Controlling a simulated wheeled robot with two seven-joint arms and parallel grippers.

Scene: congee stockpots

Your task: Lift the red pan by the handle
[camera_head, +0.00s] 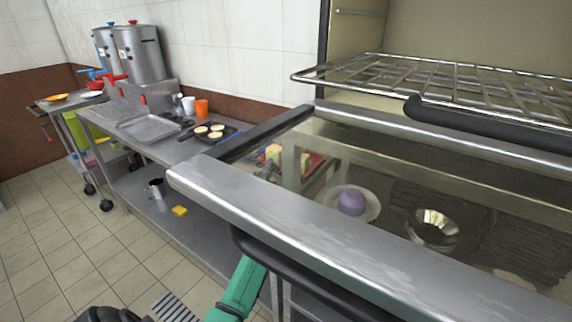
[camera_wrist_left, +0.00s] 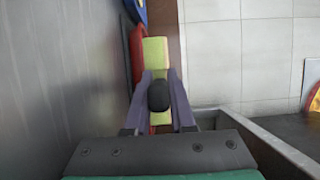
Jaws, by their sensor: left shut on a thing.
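My left gripper (camera_wrist_left: 161,78) is shut on a dark, rounded piece (camera_wrist_left: 159,96) between its two fingers in the left wrist view; it looks like the end of the pan's handle. Beyond it lie a yellow-green block (camera_wrist_left: 155,52) and a narrow strip of red (camera_wrist_left: 137,62), which seems to be the red pan. In the head view, the red pan (camera_head: 315,163) shows dimly through the glass of the oven door, with yellow-green beside it. My teal left arm (camera_head: 240,290) passes behind the door's edge. Whether the pan is off its surface, I cannot tell. My right gripper is not in view.
The open oven door (camera_head: 300,225) with its metal frame covers much of the head view. A plate with a purple ball (camera_head: 351,202) and a metal bowl (camera_head: 433,229) show through its glass. A steel counter with a tray (camera_head: 150,128) and black pan (camera_head: 213,131) stands left.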

